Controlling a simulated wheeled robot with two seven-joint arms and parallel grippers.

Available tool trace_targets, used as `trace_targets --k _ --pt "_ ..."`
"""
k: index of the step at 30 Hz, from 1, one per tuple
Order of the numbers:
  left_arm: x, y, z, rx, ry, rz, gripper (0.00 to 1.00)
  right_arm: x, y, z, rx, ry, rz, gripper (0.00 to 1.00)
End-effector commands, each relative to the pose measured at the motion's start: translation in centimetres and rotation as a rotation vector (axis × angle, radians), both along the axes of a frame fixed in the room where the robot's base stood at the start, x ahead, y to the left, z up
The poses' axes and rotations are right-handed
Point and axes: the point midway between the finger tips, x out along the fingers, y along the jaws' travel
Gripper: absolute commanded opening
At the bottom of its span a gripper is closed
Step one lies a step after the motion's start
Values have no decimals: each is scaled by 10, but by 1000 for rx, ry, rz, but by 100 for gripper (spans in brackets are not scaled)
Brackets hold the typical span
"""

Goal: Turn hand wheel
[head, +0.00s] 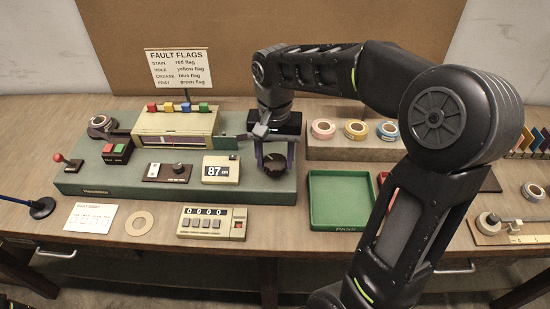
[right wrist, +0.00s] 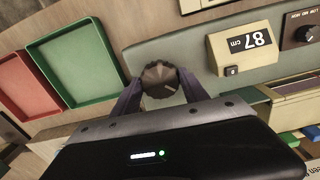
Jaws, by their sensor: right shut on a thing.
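The hand wheel is a dark round knob (head: 274,163) at the right end of the green machine base (head: 110,180). My right gripper (head: 275,160) reaches down over it from above, with a finger on each side. In the right wrist view the ribbed knob (right wrist: 159,78) sits between the two purple-grey fingers, and my right gripper (right wrist: 158,92) is shut on it. A display (head: 221,169) left of the knob reads 87 cm. My left gripper is not seen.
A green tray (head: 341,224) marked PASS lies right of the machine, with a red tray (head: 384,181) partly behind my right arm. A counter (head: 212,222) reading 0000 stands in front of the machine. Tape rolls (head: 356,130) sit on a rack at the back right.

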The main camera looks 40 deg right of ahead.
Motion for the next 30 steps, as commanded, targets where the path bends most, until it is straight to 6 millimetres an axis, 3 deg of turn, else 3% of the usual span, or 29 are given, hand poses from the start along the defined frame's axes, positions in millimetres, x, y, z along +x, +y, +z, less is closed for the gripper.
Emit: trace_targets --k 12,28,29,30 --pt "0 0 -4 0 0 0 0 1 0 0 0 -1 -245 11" --pt "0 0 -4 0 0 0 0 1 0 0 1 -2 -280 11" --pt "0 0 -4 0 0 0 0 1 0 0 1 -2 -279 54" --pt "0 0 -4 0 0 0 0 1 0 0 1 -2 -279 57"
